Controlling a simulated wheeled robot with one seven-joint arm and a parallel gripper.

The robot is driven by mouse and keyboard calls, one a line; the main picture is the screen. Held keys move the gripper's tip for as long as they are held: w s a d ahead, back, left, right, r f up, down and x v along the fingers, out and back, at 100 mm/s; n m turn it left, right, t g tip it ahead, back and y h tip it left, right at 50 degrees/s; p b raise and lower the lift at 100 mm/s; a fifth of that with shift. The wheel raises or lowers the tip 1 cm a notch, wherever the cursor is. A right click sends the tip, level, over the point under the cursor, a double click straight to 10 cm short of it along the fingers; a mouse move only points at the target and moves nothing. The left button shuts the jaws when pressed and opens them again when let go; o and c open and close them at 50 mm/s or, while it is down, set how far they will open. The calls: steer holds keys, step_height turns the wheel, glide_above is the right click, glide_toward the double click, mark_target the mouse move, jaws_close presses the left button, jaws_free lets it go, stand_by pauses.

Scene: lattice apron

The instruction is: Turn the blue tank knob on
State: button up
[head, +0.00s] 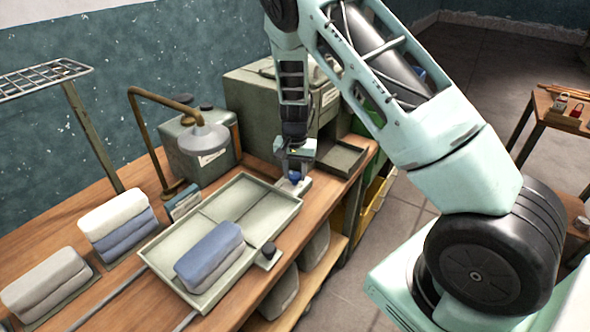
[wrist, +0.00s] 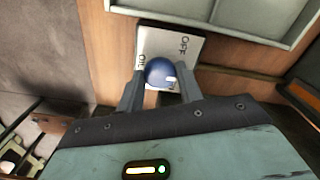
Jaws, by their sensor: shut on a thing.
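In the head view the blue knob (head: 295,177) shows small under my gripper (head: 294,172), at the workbench's front edge, right of the grey tray.
The divided tray (head: 262,190) holds a folded blue cloth (head: 208,254). A black knob (head: 268,251) is at the tray's near side. A tank with a bent brown pipe and lamp-like head (head: 204,138) stands behind. Folded towels (head: 115,214) lie left. A large grey box (head: 262,98) stands at the back.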

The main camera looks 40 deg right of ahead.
mark_target(295, 175)
steer(key=m+p, duration=0.1)
steer(key=m, duration=0.3)
steer(key=shift+r+m, duration=0.15)
steer(key=shift+m, duration=0.15)
steer(key=m+p, duration=0.1)
steer(key=m, duration=0.3)
steer(key=shift+w, duration=0.1)
steer(key=shift+m, duration=0.3)
steer(key=o, duration=1)
step_height(295, 175, up, 17)
steer(key=b, duration=0.2)
steer(key=shift+r, duration=0.15)
